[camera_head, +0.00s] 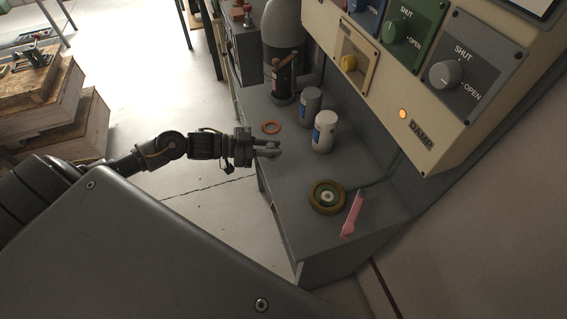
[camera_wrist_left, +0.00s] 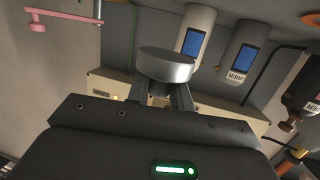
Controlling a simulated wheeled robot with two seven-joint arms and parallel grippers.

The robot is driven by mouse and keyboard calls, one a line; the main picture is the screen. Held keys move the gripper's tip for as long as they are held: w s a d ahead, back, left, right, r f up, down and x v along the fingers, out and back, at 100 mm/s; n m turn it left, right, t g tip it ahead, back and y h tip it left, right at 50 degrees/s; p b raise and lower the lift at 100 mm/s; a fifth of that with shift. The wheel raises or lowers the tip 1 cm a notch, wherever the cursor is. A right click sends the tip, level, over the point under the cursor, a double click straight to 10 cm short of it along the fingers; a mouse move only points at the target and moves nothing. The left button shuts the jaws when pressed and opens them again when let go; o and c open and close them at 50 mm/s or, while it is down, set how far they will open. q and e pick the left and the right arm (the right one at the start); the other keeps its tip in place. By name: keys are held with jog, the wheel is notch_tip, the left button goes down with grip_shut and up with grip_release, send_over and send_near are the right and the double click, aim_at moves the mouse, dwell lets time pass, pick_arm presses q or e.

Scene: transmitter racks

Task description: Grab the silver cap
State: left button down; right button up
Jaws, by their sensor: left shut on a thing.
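The silver cap (camera_wrist_left: 166,66) is a short, round grey metal disc. In the left wrist view it sits at the tips of my left gripper's fingers (camera_wrist_left: 172,95), which are shut on it. In the head view my left gripper (camera_head: 267,149) reaches in from the left over the edge of the grey bench, near two white canisters. The cap is small there and hard to tell from the grey fingers. My right gripper is not in view.
Two white canisters with blue labels, the nearer one (camera_head: 325,131) and the farther one (camera_head: 311,103), stand right of the gripper. An orange ring (camera_head: 271,127), a round brown-green disc (camera_head: 327,196) and a pink tool (camera_head: 353,215) lie on the bench (camera_head: 290,190). A control panel (camera_head: 440,120) overhangs the right.

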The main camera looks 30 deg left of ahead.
pick_arm(q)
jog(key=s+a+r+b, duration=0.2)
jog(key=a+r, duration=0.2)
jog(key=a, duration=0.5)
jog(key=shift+a+r, duration=0.15)
jog(key=shift+r, duration=0.2)
